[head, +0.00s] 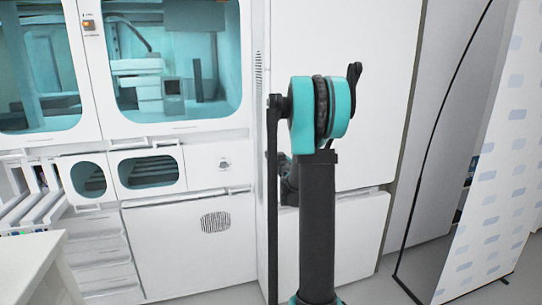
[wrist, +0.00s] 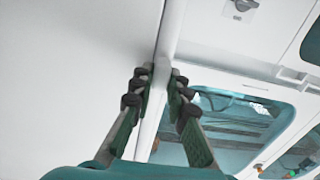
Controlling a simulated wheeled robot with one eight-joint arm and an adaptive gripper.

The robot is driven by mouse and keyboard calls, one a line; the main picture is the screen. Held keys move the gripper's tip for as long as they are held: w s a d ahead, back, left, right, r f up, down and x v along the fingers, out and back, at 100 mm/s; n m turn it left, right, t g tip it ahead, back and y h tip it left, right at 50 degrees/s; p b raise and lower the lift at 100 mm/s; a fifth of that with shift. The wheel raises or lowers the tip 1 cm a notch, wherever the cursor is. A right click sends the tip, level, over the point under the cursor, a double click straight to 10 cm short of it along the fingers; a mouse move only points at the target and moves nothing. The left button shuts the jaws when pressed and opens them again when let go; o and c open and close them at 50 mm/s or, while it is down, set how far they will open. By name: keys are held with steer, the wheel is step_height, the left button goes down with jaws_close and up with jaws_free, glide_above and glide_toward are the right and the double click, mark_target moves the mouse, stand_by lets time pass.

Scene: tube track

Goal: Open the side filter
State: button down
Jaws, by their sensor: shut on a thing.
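In the wrist view, my gripper (wrist: 162,88) has its two dark green-padded fingers on either side of a narrow white edge strip (wrist: 170,35). It is shut on this strip, which runs along the side of a broad white panel (wrist: 75,70). I cannot tell whether the strip belongs to the side filter. In the head view, a tall white panel (head: 390,70) stands behind my arm, with a slim vent (head: 258,70) at its left.
A white cabinet with teal windows (head: 175,60) stands at the left. Below are smaller windows (head: 148,172) and a lower panel with an oval grille (head: 215,222). A patterned white screen (head: 500,150) with a black frame stands at the right. Some grey floor is clear between.

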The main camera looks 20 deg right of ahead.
stand_by(0.3)
steer(key=s, duration=1.5)
steer(key=shift+s, duration=0.35)
steer(key=c, duration=1.5)
jaws_free()
steer(key=s, duration=1.2)
